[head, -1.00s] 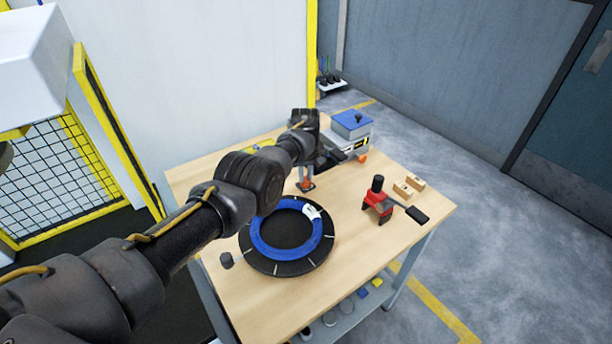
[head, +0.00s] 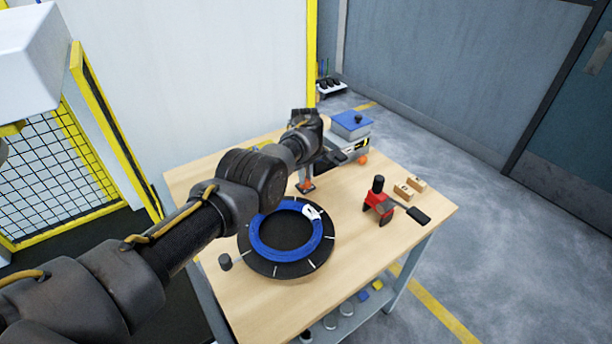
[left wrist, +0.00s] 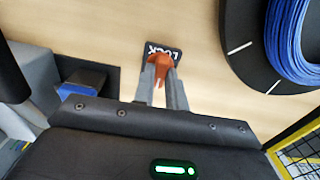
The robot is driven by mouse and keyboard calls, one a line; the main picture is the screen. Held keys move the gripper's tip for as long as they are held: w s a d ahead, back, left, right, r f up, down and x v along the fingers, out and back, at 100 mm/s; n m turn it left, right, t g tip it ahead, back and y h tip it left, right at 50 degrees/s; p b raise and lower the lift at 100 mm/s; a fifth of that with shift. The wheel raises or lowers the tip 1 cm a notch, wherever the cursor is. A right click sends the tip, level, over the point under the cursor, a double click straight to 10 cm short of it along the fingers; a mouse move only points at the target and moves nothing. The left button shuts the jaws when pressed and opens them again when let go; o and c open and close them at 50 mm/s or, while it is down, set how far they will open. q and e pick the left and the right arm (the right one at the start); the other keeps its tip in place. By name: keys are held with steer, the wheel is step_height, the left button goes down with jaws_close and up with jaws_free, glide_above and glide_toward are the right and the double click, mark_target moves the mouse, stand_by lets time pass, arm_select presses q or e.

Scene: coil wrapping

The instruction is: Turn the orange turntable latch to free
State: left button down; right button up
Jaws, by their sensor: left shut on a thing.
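The orange latch (left wrist: 161,62) stands on a small dark plate marked LOCK (left wrist: 174,50) on the wooden table. My left gripper (left wrist: 161,82) is shut on the latch, one grey finger on each side of it. In the head view the latch (head: 307,188) shows small under my left wrist, just behind the turntable. The black turntable (head: 290,269) carries a blue coil (head: 262,245) with a white tag. Part of the turntable and coil also shows at the right of the left wrist view. The latch's exact angle is hard to tell. My right gripper is not in view.
A grey box with a blue lid (head: 351,121) stands at the back of the table. The table between turntable and red tool is clear.

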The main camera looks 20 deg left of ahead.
arm_select(q)
steer(key=shift+s+f, duration=0.2)
steer(key=shift+f, duration=0.15)
steer(key=c, duration=1.4)
jaws_free()
steer(key=shift+w+r, duration=0.1)
steer(key=shift+c, duration=0.2)
steer(key=shift+r, duration=0.1)
step_height(320, 180, up, 11)
steer(key=p, duration=0.1)
steer(key=shift+p, duration=0.3)
